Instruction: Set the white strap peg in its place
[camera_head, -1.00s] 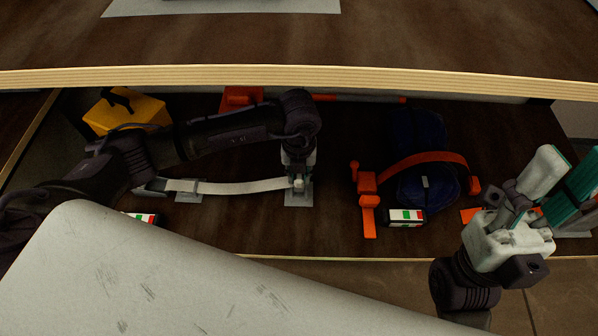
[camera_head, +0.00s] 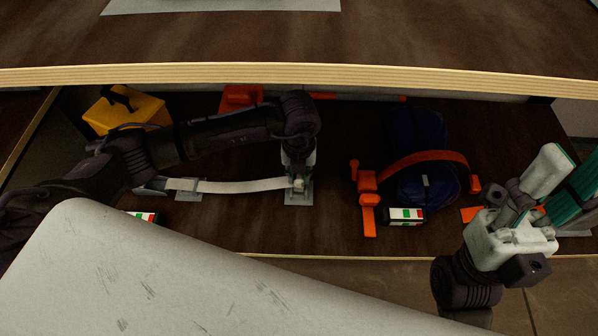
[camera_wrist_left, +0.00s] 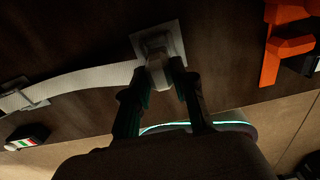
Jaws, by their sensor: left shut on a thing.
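The white strap (camera_head: 240,186) runs across the lower shelf from a grey plate (camera_head: 187,190) on the left to a second grey plate (camera_head: 299,197). Its pale peg end (camera_wrist_left: 157,69) is at the second plate, between the fingers of my left gripper (camera_head: 298,182). In the left wrist view my left gripper (camera_wrist_left: 160,88) is shut on the peg, pointing down at the plate. Whether the peg is seated in the plate is hidden by the fingers. My right gripper (camera_head: 524,208) is off to the right in front of the shelf, and its jaw opening is unclear.
An orange strap with a peg (camera_head: 368,181) arches over a dark blue bundle (camera_head: 425,188) to the right. Small striped boxes (camera_head: 404,216) lie near the shelf's front edge. A yellow case (camera_head: 128,110) stands at back left. The upper board (camera_head: 300,76) overhangs the shelf.

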